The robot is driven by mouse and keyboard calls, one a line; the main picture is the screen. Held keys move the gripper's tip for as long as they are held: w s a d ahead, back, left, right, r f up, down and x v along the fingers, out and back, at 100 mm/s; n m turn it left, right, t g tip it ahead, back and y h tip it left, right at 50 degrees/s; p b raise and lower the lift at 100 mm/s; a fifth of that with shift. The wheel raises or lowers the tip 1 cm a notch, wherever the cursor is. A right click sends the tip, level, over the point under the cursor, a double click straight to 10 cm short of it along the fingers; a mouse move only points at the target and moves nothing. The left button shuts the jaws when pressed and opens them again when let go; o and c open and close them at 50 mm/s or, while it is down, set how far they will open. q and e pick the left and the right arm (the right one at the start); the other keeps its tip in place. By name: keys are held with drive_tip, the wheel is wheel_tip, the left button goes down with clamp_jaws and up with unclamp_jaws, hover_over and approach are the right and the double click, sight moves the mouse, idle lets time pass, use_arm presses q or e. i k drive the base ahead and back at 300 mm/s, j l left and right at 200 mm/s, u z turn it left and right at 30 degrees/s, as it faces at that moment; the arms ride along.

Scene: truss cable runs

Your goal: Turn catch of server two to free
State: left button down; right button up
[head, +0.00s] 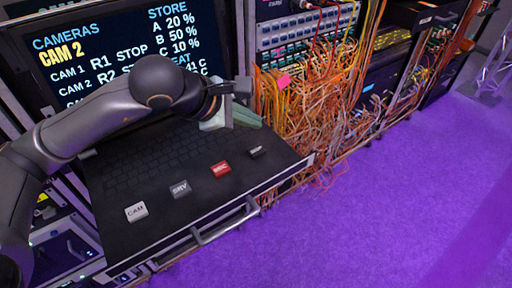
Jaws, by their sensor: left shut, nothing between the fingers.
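My left gripper (229,103) is in front of the lower right of the screen, above the back right corner of the pull-out console. It is shut, with nothing seen in it. A pale green piece (245,116) shows just behind and beside its fingers; I cannot tell whether they touch. Rack units (62,250) with small lights show at the lower left, partly hidden by my left arm. I cannot make out which is server two, and no catch is clearly visible. My right gripper is not in view.
The purple floor (400,210) is clear.

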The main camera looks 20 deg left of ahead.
sight(42, 254)
drive_tip(key=k, duration=1)
